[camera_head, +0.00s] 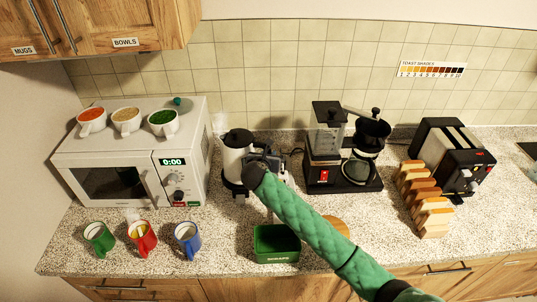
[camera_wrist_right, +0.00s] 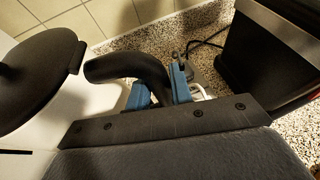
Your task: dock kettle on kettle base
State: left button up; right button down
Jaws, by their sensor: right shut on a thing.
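The white kettle (camera_head: 235,158) with a black lid stands upright just right of the microwave. Its black lid (camera_wrist_right: 38,80) and black handle (camera_wrist_right: 135,70) show large in the right wrist view. A dark rim at the kettle's foot looks like the kettle base (camera_head: 234,186); whether the kettle sits fully on it I cannot tell. My right gripper (camera_head: 268,163) is at the kettle's right side. In the right wrist view its blue-edged fingers (camera_wrist_right: 160,90) are shut on the handle. My left gripper is not in view.
A microwave (camera_head: 131,152) with cups on top stands at the left. Mugs (camera_head: 142,239) stand before it. A coffee machine (camera_head: 340,147) is to the right, then a toaster (camera_head: 452,158) and toast slices (camera_head: 424,200). A green scraps bin (camera_head: 277,243) sits in front.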

jog(key=c, duration=1.5)
grip_release()
jog(key=shift+s+f, duration=0.1)
jog(key=shift+f, duration=0.15)
jog(key=shift+v, duration=5.55)
